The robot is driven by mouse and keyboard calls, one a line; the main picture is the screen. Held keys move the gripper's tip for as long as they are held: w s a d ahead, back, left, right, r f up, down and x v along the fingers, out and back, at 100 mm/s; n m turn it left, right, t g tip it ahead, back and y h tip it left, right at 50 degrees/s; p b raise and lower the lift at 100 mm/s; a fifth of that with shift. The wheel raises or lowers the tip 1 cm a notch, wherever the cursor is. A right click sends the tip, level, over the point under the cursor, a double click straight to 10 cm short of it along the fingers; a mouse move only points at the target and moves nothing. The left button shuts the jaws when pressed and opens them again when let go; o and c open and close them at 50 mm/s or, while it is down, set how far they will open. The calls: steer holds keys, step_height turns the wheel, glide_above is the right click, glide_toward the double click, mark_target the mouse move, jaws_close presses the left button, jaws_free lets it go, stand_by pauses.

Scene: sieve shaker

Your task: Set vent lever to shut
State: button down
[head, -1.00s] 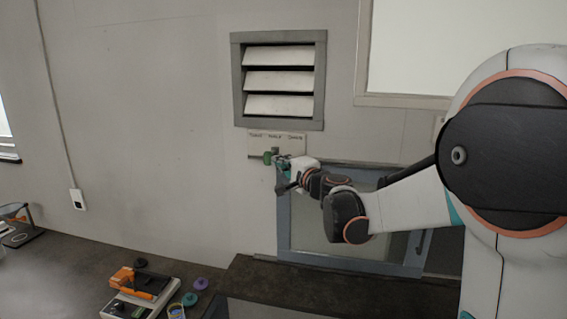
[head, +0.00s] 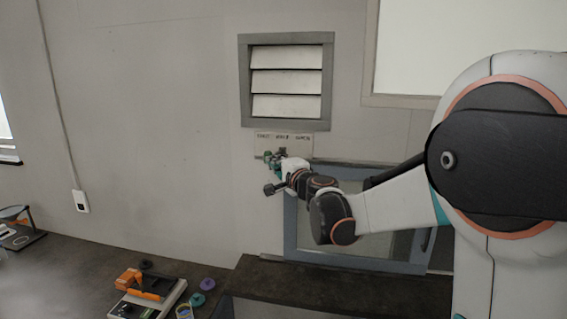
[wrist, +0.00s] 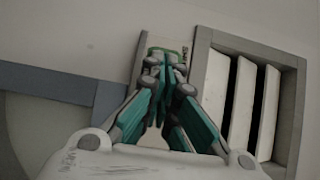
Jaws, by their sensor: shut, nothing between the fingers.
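The vent (head: 245,85) is on the wall, a grey frame with three pale slats. In the head view the slats lie nearly flat with thin dark gaps. Below it is a pale label plate (head: 300,139) with small lettering I cannot read surely. My gripper (head: 274,159) is at the left part of this plate, fingers shut with nothing between them. The vent lever cannot be told apart from the green and dark fingers there. In the wrist view the shut fingers (wrist: 166,68) reach the plate (wrist: 147,58), beside the vent frame (wrist: 201,65); whether they touch the lever is unclear.
A blue-grey framed window or hatch (head: 290,230) is below and right of the plate, behind my arm. A dark counter (head: 60,270) holds an orange and white device (head: 150,285) and small coloured discs (head: 208,284).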

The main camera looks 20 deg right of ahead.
steer(key=shift+w+a, duration=0.8)
steer(key=shift+a, duration=0.2)
